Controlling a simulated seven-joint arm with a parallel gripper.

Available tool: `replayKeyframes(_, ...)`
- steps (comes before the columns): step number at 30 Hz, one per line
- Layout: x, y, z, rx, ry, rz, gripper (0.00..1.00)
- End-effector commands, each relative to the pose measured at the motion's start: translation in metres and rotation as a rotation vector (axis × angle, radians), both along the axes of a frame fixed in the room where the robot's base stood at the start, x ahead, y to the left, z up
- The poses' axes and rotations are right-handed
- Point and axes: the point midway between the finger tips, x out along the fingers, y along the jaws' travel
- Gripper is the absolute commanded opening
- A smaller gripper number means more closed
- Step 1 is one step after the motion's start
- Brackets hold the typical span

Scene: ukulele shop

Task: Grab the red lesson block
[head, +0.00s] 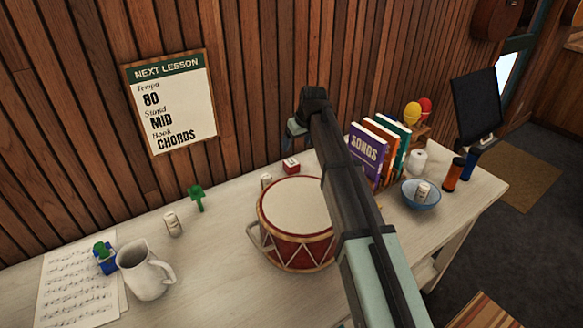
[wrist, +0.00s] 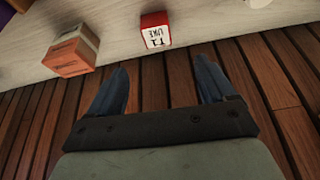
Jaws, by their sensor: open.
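The red lesson block (head: 291,165) is a small red cube with a pale printed face. It stands on the pale table near the wood wall, behind the red drum (head: 297,260). In the wrist view the red block (wrist: 155,31) lies beyond and between the lines of my two blue fingers, apart from them. My gripper (head: 297,131) is above the table near the wall, up and slightly behind the block in the head view. Its fingers (wrist: 161,82) are spread wide with nothing between them.
A pale cylinder (head: 266,181) stands close left of the red block. An orange and beige box (wrist: 71,52) sits on its other side. Books (head: 368,160), a blue bowl (head: 420,203) and a white pitcher (head: 146,275) also stand on the table. The wall is close behind.

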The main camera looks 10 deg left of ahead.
Motion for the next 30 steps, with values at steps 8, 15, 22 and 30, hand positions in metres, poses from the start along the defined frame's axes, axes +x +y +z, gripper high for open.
replayKeyframes(8,0.01,0.009,-0.032,-0.007,-0.001,0.016,0.83)
replayKeyframes(15,0.021,0.018,-0.067,-0.007,-0.002,0.015,0.83)
replayKeyframes(22,0.024,0.022,-0.079,-0.007,-0.002,0.015,0.83)
replayKeyframes(30,0.029,0.023,-0.096,-0.006,-0.002,0.014,0.83)
